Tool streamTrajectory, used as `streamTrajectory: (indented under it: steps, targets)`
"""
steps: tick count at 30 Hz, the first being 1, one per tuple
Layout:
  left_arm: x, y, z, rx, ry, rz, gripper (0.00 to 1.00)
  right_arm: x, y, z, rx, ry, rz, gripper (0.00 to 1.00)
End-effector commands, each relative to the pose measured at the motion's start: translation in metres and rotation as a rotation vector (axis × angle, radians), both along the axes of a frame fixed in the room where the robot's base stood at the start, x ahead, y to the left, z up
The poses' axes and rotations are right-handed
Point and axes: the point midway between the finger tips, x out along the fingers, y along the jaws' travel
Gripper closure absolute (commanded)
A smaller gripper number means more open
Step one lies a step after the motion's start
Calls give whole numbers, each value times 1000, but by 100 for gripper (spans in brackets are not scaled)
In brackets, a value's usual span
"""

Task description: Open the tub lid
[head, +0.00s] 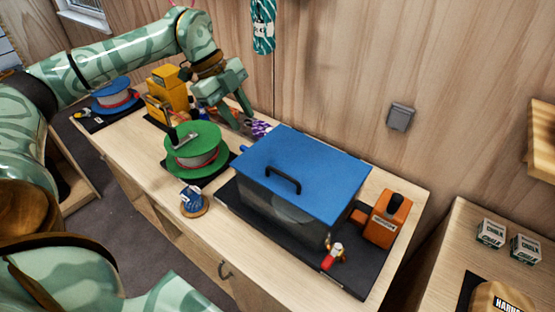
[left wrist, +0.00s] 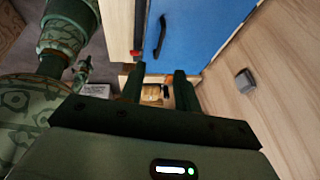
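The tub (head: 265,205) is a see-through box on a black mat on the wooden bench in the head view. Its flat blue lid (head: 325,165) lies shut on top. A black bar handle (head: 283,180) stands on the lid. The left wrist view also shows the blue lid (left wrist: 205,25) and the handle (left wrist: 160,35) beyond the fingers. My left gripper (head: 240,116) is behind and left of the tub, apart from the lid. In the left wrist view its two fingers (left wrist: 158,76) are spread with nothing held between them. My right gripper is not in view.
A green spool (head: 194,140) and a small blue roll (head: 193,199) stand left of the tub. A purple item (head: 261,128) lies near my left gripper. The wooden wall is close behind.

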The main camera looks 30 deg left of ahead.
Motion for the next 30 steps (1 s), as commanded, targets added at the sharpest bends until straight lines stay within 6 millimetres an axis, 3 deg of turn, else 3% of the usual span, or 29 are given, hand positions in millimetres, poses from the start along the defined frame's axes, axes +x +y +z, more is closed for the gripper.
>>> streamTrajectory:
  steps: [3,12,18,24,30]
  targets:
    - [2,-9,-20,-2,5,-6,68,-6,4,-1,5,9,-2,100]
    - [14,-40,-88,-3,2,-7,68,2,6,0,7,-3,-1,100]
    - [20,-55,-123,-3,-1,-7,68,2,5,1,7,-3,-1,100]
    - [23,-62,-139,-3,-2,-5,68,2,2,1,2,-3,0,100]
    - [24,-63,-141,-3,-3,-5,68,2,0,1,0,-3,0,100]
